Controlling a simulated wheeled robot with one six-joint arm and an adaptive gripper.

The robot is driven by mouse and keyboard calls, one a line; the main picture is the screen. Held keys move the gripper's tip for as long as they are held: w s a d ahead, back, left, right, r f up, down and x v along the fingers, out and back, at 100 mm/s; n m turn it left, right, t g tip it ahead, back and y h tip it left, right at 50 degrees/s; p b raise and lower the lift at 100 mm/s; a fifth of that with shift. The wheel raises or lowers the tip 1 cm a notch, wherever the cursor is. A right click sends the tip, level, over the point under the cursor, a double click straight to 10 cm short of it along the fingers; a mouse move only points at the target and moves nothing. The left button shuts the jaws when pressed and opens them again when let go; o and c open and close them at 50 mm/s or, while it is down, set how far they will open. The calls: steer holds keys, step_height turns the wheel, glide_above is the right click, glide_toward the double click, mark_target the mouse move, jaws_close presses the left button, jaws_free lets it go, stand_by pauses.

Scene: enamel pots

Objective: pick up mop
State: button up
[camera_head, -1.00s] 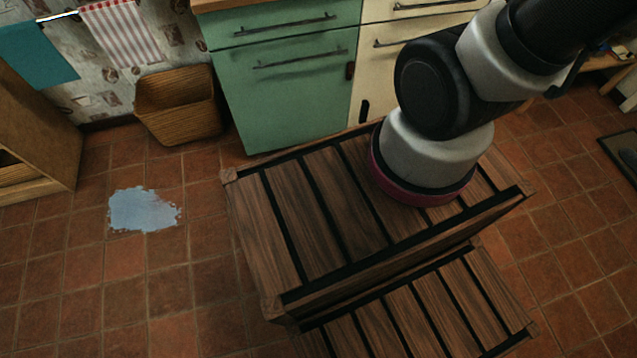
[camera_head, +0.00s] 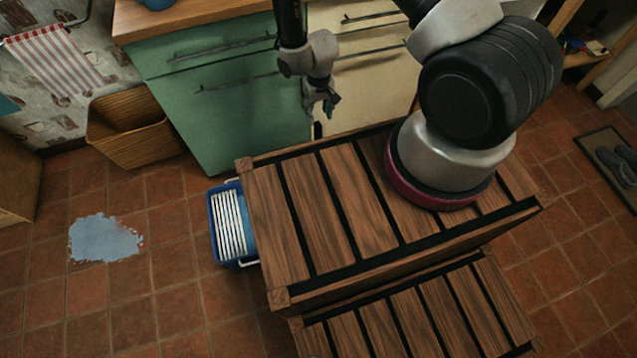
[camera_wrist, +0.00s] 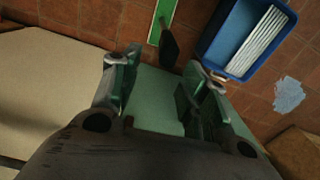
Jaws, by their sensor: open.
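A flat green strip with pale edges (camera_wrist: 161,22) shows at the top of the wrist view, with a dark piece at its lower end. It may be part of the mop, but I cannot tell for sure. My gripper (camera_head: 322,107) hangs in front of the green and cream cabinets. In the wrist view my gripper (camera_wrist: 163,78) has its fingers spread apart. The green cabinet front shows between them, and a dark shape lies close by the right finger. I see no clear mop pole in the head view.
A blue bucket (camera_head: 217,238) with a white slatted insert stands on the tiles, close to my base. A pale blue puddle (camera_head: 105,238) lies at left. A wicker basket (camera_head: 140,145) stands by the green cabinet (camera_head: 215,110). Slippers lie on a mat (camera_head: 594,147) at right.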

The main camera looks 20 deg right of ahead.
mark_target(318, 135)
steer(key=f, duration=0.3)
steer(key=s+f, duration=0.1)
steer(key=f, duration=0.6)
steer(key=shift+s+a+f, duration=0.25)
steer(key=shift+a+f, duration=0.05)
jaws_close()
